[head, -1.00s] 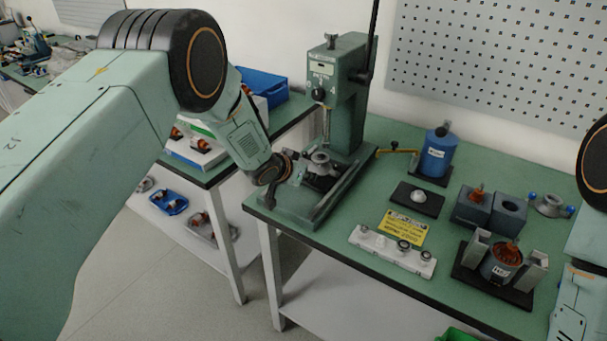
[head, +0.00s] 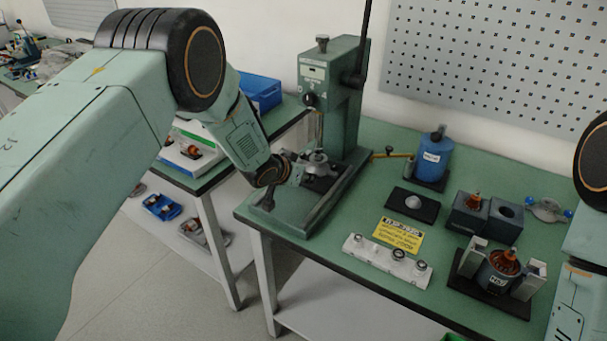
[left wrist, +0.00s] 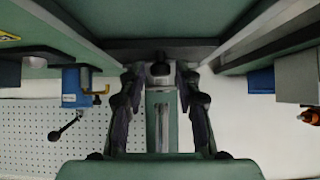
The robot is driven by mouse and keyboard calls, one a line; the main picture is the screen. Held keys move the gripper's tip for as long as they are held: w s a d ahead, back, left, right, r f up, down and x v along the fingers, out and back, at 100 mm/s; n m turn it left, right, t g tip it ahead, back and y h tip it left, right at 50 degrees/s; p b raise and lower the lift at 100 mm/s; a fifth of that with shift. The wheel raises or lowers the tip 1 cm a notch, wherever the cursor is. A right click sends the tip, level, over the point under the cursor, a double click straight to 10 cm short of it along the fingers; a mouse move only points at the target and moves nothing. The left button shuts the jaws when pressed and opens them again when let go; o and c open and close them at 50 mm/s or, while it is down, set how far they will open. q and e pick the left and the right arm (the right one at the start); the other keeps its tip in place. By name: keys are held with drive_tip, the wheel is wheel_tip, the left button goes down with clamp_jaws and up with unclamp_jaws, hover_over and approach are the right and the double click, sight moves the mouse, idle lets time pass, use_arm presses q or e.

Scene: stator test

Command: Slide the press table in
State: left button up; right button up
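The green press (head: 335,95) stands at the left end of the green workbench. Its press table, carrying a round grey metal fixture (head: 317,163), sits on the base in front of the column. My left gripper (head: 283,178) is low at the front of the table, beside the fixture. In the left wrist view its two dark fingers (left wrist: 160,78) are apart, on either side of a small black knob (left wrist: 160,66), with gaps visible. The green column shows behind them. Contact with the knob is unclear. My right gripper is out of view; only part of that arm shows.
A blue container (head: 433,158), a yellow card (head: 398,236), a white strip with round parts (head: 387,261) and a stator in a holder (head: 497,272) stand to the right. The press lever (head: 363,60) rises above the press. A side bench with a blue bin (head: 262,90) is behind my left arm.

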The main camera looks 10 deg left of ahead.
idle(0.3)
use_arm(q)
drive_tip(key=shift+s+a+r+p, duration=0.2)
drive_tip(key=shift+s+r+p, duration=0.2)
drive_tip(key=shift+r+p, duration=0.15)
drive_tip(key=shift+p+v, duration=1.7)
drive_tip(key=shift+v, duration=0.6)
drive_tip(key=shift+f, duration=0.1)
drive_tip(key=shift+f, duration=0.1)
